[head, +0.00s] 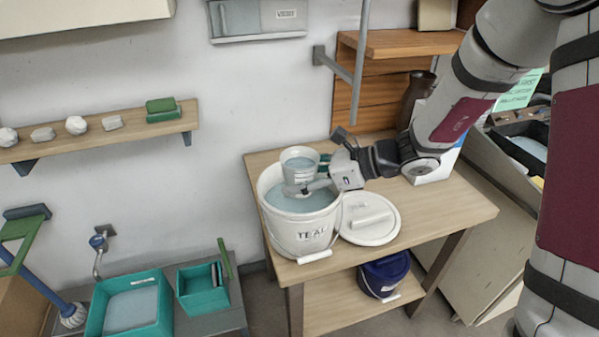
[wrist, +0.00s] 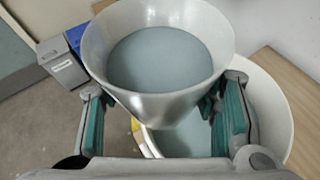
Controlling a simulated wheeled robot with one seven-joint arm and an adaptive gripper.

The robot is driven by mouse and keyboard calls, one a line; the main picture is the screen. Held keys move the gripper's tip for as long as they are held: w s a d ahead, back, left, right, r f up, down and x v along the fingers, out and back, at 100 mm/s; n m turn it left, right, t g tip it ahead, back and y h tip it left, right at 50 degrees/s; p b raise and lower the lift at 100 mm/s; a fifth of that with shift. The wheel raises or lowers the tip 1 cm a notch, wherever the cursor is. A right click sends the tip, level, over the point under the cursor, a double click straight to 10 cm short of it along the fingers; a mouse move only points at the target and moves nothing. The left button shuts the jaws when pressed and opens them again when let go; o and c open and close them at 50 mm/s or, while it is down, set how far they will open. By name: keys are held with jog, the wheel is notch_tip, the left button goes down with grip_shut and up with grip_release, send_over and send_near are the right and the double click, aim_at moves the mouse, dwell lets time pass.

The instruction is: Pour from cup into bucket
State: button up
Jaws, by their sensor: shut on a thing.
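A white cup (head: 298,168) holding grey-blue liquid is held over the bucket, roughly upright. My gripper (head: 312,184) is shut on it from the right. In the wrist view the cup (wrist: 160,95) sits between the two teal-padded fingers of my gripper (wrist: 160,120), its liquid below the rim. The white bucket (head: 300,232), labelled "TEAL", stands on the wooden table with similar grey-blue liquid inside. In the wrist view the bucket (wrist: 282,105) shows below and behind the cup. No stream of liquid shows.
A white lid (head: 385,228) lies on the wooden table (head: 455,205) right of the bucket. A dark blue bucket (head: 384,277) stands on the lower shelf. A wall shelf (head: 100,138) with small pieces is at left. Teal bins (head: 130,305) stand at lower left.

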aim_at(300, 197)
notch_tip(300, 197, down, 2)
jog(key=shift+w+f+b, duration=0.1)
jog(key=shift+b, duration=0.35)
jog(key=shift+s+r+m+g, duration=0.35)
jog(key=shift+s+m+g, duration=0.2)
jog(key=shift+m+g, duration=0.05)
jog(key=shift+s+r+m+g, duration=0.1)
jog(key=shift+s+m+g, duration=0.15)
jog(key=shift+m+g, duration=0.2)
jog(key=shift+s+g, duration=0.15)
jog(key=shift+g, duration=0.2)
jog(key=shift+f+m, duration=0.3)
jog(key=shift+m, duration=0.15)
jog(key=shift+s+f+g+p, duration=0.1)
jog(key=shift+s+g+p, duration=0.1)
jog(key=shift+g+p, duration=0.15)
jog(key=shift+s+m+g+p, duration=0.25)
jog(key=shift+m+g+p, duration=0.2)
jog(key=shift+m, duration=0.05)
jog(key=shift+m+g+b, duration=0.3)
jog(key=shift+m+g, duration=0.6)
jog(key=shift+w+f+m+g+b, duration=0.1)
jog(key=shift+f+m+g+b, duration=0.1)
jog(key=shift+m+g+b, duration=0.4)
jog(key=shift+m+g+y, duration=0.4)
jog(key=shift+m, duration=0.2)
